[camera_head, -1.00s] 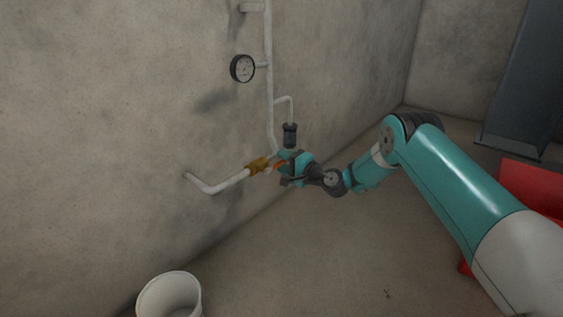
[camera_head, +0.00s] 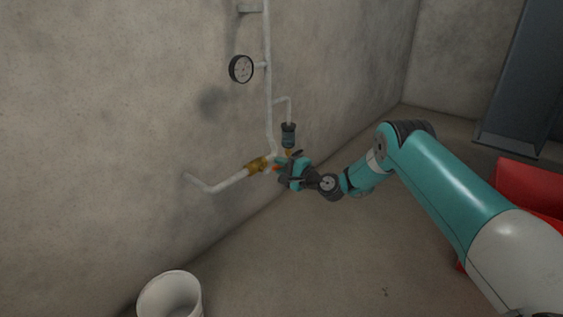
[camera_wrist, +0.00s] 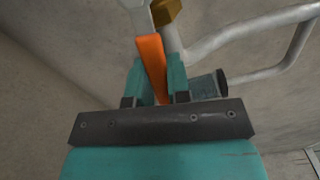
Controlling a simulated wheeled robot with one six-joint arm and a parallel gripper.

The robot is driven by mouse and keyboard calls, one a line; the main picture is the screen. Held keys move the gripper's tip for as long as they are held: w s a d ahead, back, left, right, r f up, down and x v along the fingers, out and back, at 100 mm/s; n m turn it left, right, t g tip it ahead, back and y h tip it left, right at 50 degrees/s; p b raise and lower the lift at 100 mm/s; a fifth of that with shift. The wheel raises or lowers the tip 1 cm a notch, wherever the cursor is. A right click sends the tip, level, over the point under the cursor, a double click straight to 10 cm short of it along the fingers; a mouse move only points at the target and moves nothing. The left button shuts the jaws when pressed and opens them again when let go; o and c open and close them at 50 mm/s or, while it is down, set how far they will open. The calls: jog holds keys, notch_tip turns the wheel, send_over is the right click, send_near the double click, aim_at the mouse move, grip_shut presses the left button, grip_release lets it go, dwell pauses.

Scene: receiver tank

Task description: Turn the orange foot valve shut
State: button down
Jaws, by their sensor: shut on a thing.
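The orange foot valve handle (camera_wrist: 152,62) shows in the wrist view as a flat lever. My gripper (camera_wrist: 155,88) is shut on it, with one teal finger on each side. The brass valve body (camera_wrist: 167,12) sits just beyond, at the top of the wrist view. In the head view the brass body (camera_head: 257,164) is on the white pipe low on the wall. My gripper (camera_head: 280,168) is just right of it there, and only a small bit of orange shows at its fingertips. The rest of the handle is hidden by the gripper.
A round gauge (camera_head: 241,69) is on the upright white pipe (camera_head: 268,110). A dark cylinder (camera_head: 288,136) hangs from a side branch just above my gripper; it is close by in the wrist view. A white bucket (camera_head: 150,300) stands on the floor at the lower left. The floor between is clear.

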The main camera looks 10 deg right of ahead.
jog(key=s+a+f+m+p, duration=0.1)
jog(key=s+a+f+m, duration=0.3)
jog(key=m, duration=1.1)
jog(key=shift+a+f+m+p, duration=0.4)
jog(key=shift+a+f, duration=0.2)
jog(key=shift+f, duration=0.5)
jog(key=shift+s, duration=0.15)
jog(key=c, duration=1.2)
grip_release()
jog(key=shift+o, duration=0.7)
jog(key=shift+a+r, duration=0.15)
jog(key=shift+a, duration=0.05)
